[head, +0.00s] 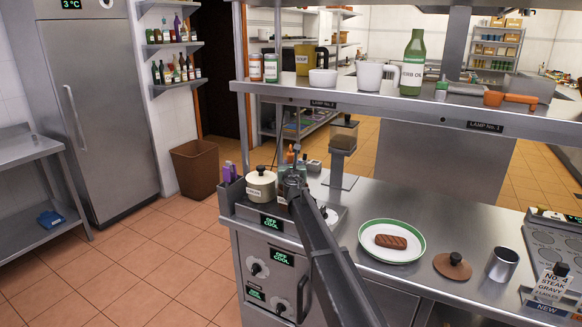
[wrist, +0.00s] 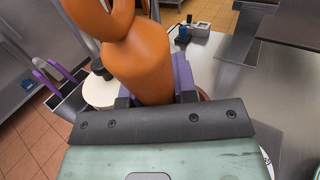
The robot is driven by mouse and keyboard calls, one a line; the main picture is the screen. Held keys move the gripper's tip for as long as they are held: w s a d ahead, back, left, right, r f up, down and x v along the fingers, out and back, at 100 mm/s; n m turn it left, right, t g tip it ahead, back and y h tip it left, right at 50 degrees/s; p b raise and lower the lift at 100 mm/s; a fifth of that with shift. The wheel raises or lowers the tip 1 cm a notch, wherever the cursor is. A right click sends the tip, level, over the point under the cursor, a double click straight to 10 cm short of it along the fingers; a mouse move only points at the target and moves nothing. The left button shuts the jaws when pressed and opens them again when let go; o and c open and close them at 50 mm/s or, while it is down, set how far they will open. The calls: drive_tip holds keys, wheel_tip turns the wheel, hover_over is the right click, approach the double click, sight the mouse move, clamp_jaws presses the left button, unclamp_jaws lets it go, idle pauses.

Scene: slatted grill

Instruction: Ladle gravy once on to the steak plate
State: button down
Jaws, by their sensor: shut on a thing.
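The steak plate (head: 372,251), white with a green rim, lies on the steel counter with a brown steak (head: 391,241) on it. My gripper (head: 293,178) is over the hob at the counter's left end, left of and behind the plate. In the wrist view it is shut on a thick orange handle (wrist: 140,65) with a curved end, seemingly the ladle's. The ladle's bowl is hidden, and I cannot tell whether it holds gravy. A cream lidded pot (head: 261,184) stands just left of my gripper; its pale lid shows in the wrist view (wrist: 101,91). No gravy is visible.
A brown lid (head: 452,266) and a steel cup (head: 502,264) stand right of the plate. A steak gravy card (head: 551,284) is at far right. A steel shelf (head: 400,106) with bottles and mugs hangs above the counter.

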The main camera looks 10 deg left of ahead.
wheel_tip(320, 180, up, 12)
drive_tip(key=p, duration=1.1)
drive_tip(key=shift+a+f, duration=0.1)
idle(0.7)
drive_tip(key=a+n, duration=0.2)
drive_tip(key=a, duration=0.1)
drive_tip(key=shift+a+f, duration=0.1)
drive_tip(key=shift+f, duration=0.1)
idle(0.3)
idle(0.9)
drive_tip(key=shift+d+r+m, duration=0.2)
drive_tip(key=shift+d+m, duration=0.8)
drive_tip(key=shift+d, duration=0.7)
